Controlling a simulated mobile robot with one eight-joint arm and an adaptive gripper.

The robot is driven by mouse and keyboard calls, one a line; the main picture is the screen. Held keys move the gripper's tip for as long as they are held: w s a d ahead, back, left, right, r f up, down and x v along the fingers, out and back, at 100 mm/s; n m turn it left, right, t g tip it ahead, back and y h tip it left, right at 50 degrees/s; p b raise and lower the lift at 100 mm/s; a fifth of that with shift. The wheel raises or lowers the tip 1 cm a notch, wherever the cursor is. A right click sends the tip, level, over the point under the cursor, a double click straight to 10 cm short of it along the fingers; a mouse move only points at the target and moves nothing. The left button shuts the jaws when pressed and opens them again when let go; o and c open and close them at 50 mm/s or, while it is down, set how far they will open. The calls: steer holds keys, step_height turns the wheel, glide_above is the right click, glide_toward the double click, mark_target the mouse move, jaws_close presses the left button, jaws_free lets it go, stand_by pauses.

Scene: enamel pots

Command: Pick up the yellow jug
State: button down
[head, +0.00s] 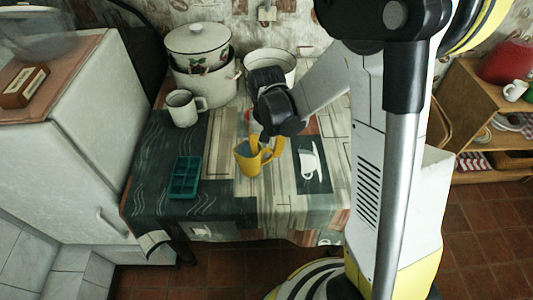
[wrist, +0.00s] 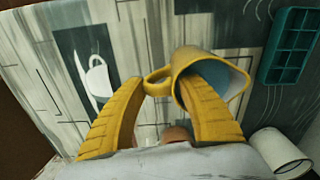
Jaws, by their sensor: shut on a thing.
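The yellow jug (head: 247,161) is near the middle of the patterned tablecloth in the head view, with its handle to the right. In the wrist view the jug (wrist: 187,62) shows its pale blue-grey inside, and its handle points left between my fingers. My gripper (head: 268,150) reaches down from above and is shut on the jug at its handle side. In the wrist view one yellow finger of my gripper (wrist: 163,84) is left of the handle and the other overlaps the jug's mouth. I cannot tell whether the jug's base touches the table.
A teal compartment tray (head: 184,178) lies left of the jug. A white mug (head: 184,109) stands behind the tray. A lidded enamel pot (head: 198,48) and a white pot (head: 284,61) stand at the back. The white cup at right is a printed picture. The table's front is clear.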

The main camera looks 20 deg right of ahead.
steer(key=s+d+r+p, duration=0.4)
steer(key=s+r, duration=0.3)
steer(key=s, duration=0.3)
steer(key=shift+d, duration=0.85)
steer(key=shift+s, duration=0.1)
